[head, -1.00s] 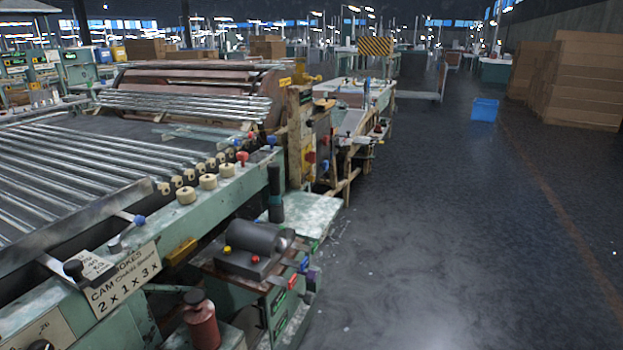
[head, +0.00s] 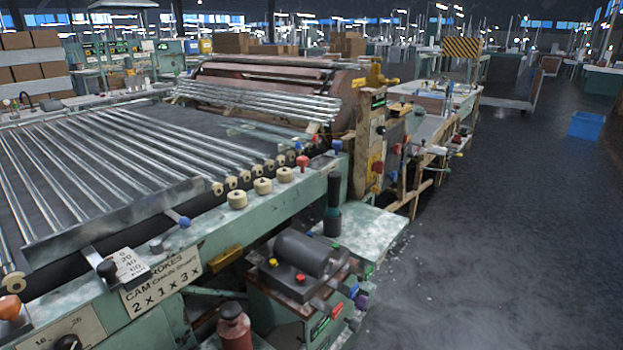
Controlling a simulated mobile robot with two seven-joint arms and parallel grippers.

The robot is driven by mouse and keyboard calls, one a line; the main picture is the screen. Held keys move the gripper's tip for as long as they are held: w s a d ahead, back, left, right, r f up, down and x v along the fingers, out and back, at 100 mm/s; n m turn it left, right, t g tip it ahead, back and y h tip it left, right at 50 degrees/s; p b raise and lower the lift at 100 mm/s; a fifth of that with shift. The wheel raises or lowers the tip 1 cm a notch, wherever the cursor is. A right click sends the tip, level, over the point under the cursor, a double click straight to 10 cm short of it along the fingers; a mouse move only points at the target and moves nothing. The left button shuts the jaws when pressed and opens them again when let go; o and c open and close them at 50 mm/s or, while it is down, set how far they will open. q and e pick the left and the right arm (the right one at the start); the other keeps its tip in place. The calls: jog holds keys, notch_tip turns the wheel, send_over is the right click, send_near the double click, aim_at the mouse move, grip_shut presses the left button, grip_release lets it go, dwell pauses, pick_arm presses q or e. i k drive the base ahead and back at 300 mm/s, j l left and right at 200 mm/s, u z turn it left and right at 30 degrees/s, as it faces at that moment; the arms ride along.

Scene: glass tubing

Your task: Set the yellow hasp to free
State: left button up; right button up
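No part shows clearly as a hasp. Several yellow parts are in the head view, and I cannot tell which is the yellow hasp. A flat yellow block (head: 226,258) sits on the green side of the glass-tubing machine (head: 300,205), right of the "CAM STROKES" sign. A yellow fitting (head: 376,77) is on top of the worn upright panel. A small yellow part (head: 376,187) is low on that panel. These are too small to read any free or locked setting. Neither of my grippers is in view.
Glass tubes (head: 105,160) lie across the machine's bed. A dark cylindrical motor (head: 305,254) and a red bottle (head: 234,325) stand at its near side. Open dark floor (head: 490,250) lies to the right, with a blue bin (head: 586,125) farther off.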

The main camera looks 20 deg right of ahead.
aim_at(376, 189)
jog(key=i+l+u, duration=0.2)
jog(key=l, duration=0.3)
jog(key=i+l+u, duration=0.15)
jog(key=l, duration=0.35)
jog(key=l+u, duration=0.2)
jog(key=l, duration=0.3)
jog(key=i+l+u, duration=0.2)
jog(key=l, duration=0.35)
jog(key=k, duration=0.1)
